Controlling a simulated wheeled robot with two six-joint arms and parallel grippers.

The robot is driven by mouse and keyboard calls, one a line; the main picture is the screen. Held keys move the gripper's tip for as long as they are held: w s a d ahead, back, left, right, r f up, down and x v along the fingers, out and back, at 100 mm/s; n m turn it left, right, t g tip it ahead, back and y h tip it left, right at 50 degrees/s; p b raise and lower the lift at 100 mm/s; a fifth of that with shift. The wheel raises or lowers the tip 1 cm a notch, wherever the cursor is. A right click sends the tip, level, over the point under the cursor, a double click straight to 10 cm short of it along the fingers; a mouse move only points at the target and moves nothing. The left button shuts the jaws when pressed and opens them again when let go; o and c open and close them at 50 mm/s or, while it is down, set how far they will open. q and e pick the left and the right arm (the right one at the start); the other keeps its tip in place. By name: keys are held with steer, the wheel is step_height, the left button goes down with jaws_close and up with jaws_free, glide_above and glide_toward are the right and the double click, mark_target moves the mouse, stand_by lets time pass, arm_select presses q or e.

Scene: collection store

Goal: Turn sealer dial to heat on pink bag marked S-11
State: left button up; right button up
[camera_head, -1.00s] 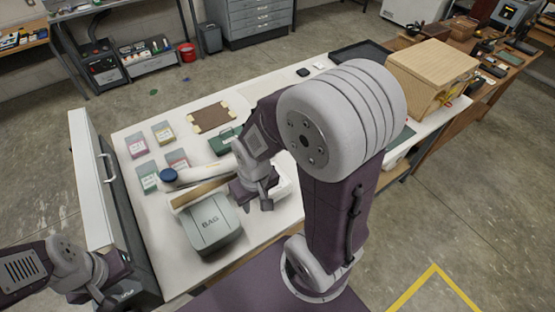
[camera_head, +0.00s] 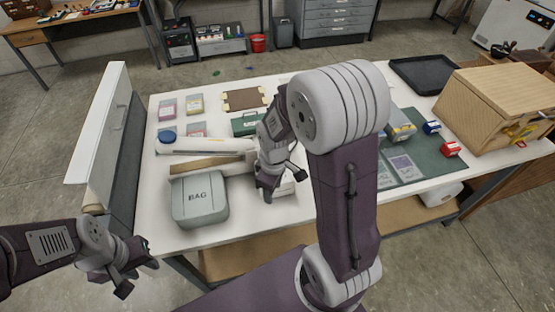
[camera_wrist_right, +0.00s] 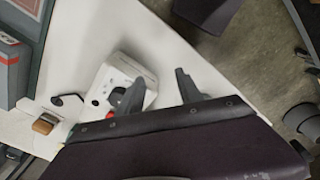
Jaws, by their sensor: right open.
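A white box (camera_wrist_right: 128,72) with a dark round part (camera_wrist_right: 116,96) lies beyond my right gripper in the right wrist view; I cannot tell whether this is the sealer and its dial. In the head view the box (camera_head: 283,188) is mostly hidden by my right gripper (camera_head: 282,182). That gripper is open and empty, its fingers (camera_wrist_right: 160,84) apart beside the box. A bag with a pink label (camera_head: 167,107) lies at the table's back left; its marking is unreadable. My left gripper (camera_head: 138,277) hangs open and empty off the table's front left.
A green mat (camera_head: 430,158) with clear bags is at right, beside a wooden cabinet (camera_head: 500,95).

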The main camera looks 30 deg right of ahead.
steer(key=w+d+r+n+p, duration=0.1)
steer(key=w+r+n+p, duration=0.1)
steer(key=n+p, duration=0.1)
steer(key=w+d+r+n+p, duration=0.2)
steer(key=w+r+n+p, duration=0.1)
steer(key=n, duration=0.2)
steer(key=w+d+r+n+p, duration=0.2)
steer(key=n+p, duration=0.1)
steer(key=n, duration=0.1)
steer(key=shift+w+r+g, duration=0.15)
steer(key=shift+g, duration=0.25)
step_height(320, 180, down, 8)
steer(key=p, duration=0.3)
steer(key=shift+w+r, duration=0.1)
steer(key=shift+r, duration=0.15)
steer(key=shift+f, duration=0.6)
steer(key=shift+c, duration=1)
jaws_close()
arm_select(q)
step_height(320, 180, up, 16)
steer(key=shift+a+f, duration=0.15)
steer(key=shift+f, duration=0.1)
